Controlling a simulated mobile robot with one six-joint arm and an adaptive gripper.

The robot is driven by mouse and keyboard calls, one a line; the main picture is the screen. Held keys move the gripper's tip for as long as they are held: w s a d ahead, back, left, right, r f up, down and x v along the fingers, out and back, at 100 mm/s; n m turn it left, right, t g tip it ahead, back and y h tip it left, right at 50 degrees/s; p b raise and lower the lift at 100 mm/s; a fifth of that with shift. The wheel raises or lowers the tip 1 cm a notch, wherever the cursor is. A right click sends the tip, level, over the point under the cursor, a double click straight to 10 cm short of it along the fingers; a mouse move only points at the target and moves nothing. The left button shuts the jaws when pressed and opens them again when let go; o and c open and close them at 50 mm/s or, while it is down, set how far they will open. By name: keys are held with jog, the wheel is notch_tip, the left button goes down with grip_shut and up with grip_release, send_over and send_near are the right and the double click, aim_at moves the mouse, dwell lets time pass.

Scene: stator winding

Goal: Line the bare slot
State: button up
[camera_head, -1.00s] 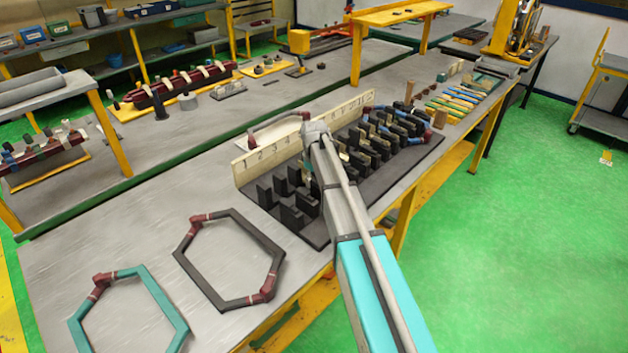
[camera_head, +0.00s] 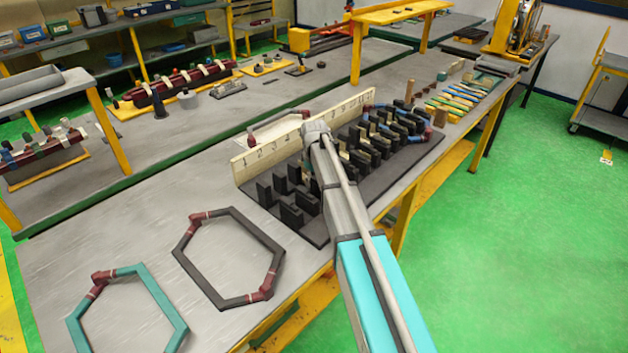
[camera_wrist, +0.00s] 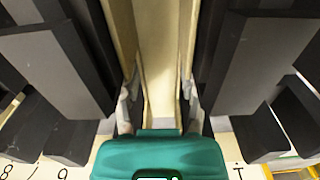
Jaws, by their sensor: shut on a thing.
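The stator model is a dark base (camera_head: 398,180) with rows of upright black blocks and gaps as slots between them. My gripper (camera_wrist: 160,103) is shut on a cream slot liner (camera_wrist: 155,55), a long folded channel with raised sides. In the wrist view the liner lies between dark blocks (camera_wrist: 55,60) on the left and dark blocks (camera_wrist: 262,60) on the right. How deep it sits is not clear. In the head view my arm hides the gripper and liner.
A numbered cream strip (camera_head: 262,156) stands along the stator's back edge. A black hexagonal coil (camera_head: 183,253) and a teal one (camera_head: 160,290) lie on the bench at front left. Coloured strips (camera_head: 465,105) and small tools lie beyond the stator.

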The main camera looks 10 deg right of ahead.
jog(key=o, duration=0.9)
jog(key=shift+r+p, duration=0.85)
dwell(0.6)
notch_tip(320, 180, up, 8)
jog(key=p, duration=0.7)
jog(key=shift+f, duration=0.25)
jog(key=shift+f, duration=0.2)
notch_tip(320, 180, down, 9)
jog(key=b, duration=0.8)
jog(key=shift+r+b, duration=0.15)
jog(key=shift+b, duration=0.2)
dwell(0.4)
